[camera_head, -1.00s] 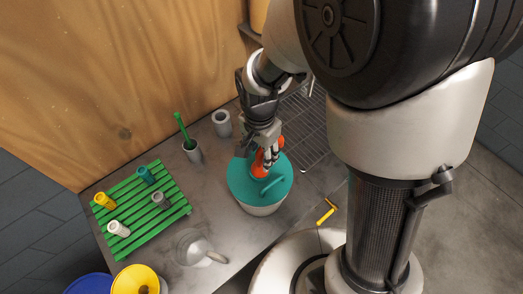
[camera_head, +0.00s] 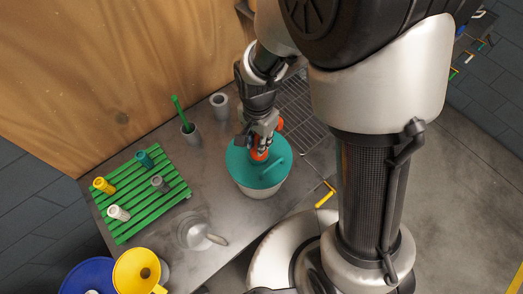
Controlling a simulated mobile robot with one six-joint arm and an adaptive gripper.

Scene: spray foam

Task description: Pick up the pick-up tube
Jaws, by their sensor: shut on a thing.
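My gripper (camera_head: 262,147) points down over the teal lid (camera_head: 240,172) of a round pale pot (camera_head: 262,192). Its fingers are closed around an orange piece (camera_head: 259,155) at the lid's far side. More orange shows right beside the fingers. The fingers hide much of the piece, and I cannot tell whether it touches the lid. I cannot tell for certain which thing is the pick-up tube.
A green slatted rack (camera_head: 150,208) holds several small coloured cylinders on the left. A grey cup (camera_head: 191,134) with a green stick, another grey cup (camera_head: 219,103), a clear vessel (camera_head: 192,233) and a wire grid (camera_head: 305,115) share the table. A wooden wall stands behind.

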